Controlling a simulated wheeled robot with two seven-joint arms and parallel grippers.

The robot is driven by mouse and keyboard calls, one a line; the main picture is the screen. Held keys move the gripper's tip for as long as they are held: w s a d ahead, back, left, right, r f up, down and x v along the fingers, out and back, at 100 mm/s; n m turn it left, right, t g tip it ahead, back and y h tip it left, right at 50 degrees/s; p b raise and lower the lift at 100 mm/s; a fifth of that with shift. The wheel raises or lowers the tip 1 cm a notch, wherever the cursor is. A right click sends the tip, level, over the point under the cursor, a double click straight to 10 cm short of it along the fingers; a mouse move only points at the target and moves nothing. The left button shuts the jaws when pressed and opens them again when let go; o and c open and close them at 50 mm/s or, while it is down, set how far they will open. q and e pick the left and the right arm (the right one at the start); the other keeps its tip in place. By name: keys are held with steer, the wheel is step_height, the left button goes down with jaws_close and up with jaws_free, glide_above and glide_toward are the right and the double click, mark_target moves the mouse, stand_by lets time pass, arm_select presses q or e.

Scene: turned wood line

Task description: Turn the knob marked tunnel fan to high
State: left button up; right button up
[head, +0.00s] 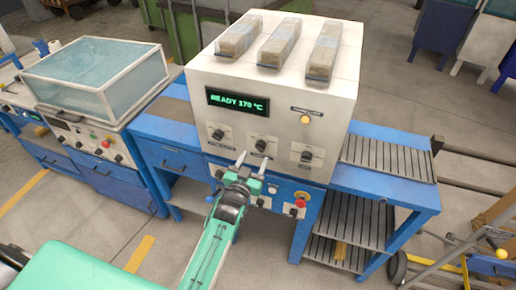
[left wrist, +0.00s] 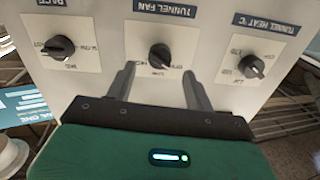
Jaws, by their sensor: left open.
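The tunnel fan knob (left wrist: 160,56) is the dark middle knob of three, on a white square plate below its label (left wrist: 165,8). In the head view it is the middle knob (head: 261,146) on the front of the white machine (head: 335,112). Small setting words surround it, too blurred to read surely; I cannot tell its setting. My left gripper (head: 253,162) is open and empty in front of the panel, just below this knob. In the left wrist view its two fingers (left wrist: 158,76) stand either side of the knob's lower part, apparently not touching it. My right gripper is out of view.
A knob (left wrist: 61,47) sits left and the tunnel heat knob (left wrist: 251,66) right. Below the panel are a red button (head: 301,197) and small switches. A display (head: 237,102) reads READY 170 °C. Several wrapped packs lie on top. A clear-lidded machine (head: 95,75) stands left.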

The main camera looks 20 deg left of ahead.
mark_target(260, 147)
arm_select(q)
steer(key=shift+w+d+p, duration=0.1)
steer(key=shift+w+p, duration=0.4)
steer(key=shift+w, duration=1.9)
steer(key=c, duration=1)
